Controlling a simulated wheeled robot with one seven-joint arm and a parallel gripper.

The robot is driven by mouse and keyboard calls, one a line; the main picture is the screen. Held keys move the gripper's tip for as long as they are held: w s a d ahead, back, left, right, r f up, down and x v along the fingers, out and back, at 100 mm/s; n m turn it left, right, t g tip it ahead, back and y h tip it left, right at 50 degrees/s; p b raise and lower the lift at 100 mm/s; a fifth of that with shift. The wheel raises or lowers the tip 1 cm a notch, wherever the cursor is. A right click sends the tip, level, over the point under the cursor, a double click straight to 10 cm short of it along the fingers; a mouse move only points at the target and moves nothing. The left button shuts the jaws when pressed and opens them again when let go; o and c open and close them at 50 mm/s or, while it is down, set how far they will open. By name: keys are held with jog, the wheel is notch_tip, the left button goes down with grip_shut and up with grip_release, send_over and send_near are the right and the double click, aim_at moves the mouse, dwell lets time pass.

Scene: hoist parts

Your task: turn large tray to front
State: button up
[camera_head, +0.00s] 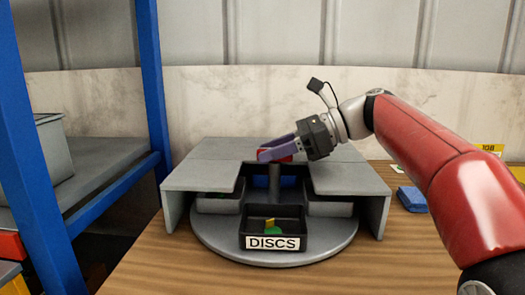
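A round grey turntable (275,257) stands on the wooden bench, partly under a grey cover (348,180) with a cut-out at the front. A dark tray labelled DISCS (272,241) faces front and holds green and yellow pieces. Grey trays show partly under the cover at left (218,205) and right (330,209). I cannot tell which tray is the large one. A dark post (274,185) rises at the centre, with a red part (284,156) at its top. My gripper (270,153) is at this red part; whether its purple fingers hold it is unclear.
A blue rack frame (155,90) with a grey bin (52,155) stands at left. A blue item (412,199) and a yellow labelled box (489,150) lie at right. The cover's side panels stand close around the turntable. The front bench is clear.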

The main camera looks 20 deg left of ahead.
jog(key=shift+d, duration=0.1)
jog(key=shift+c, duration=0.3)
grip_shut()
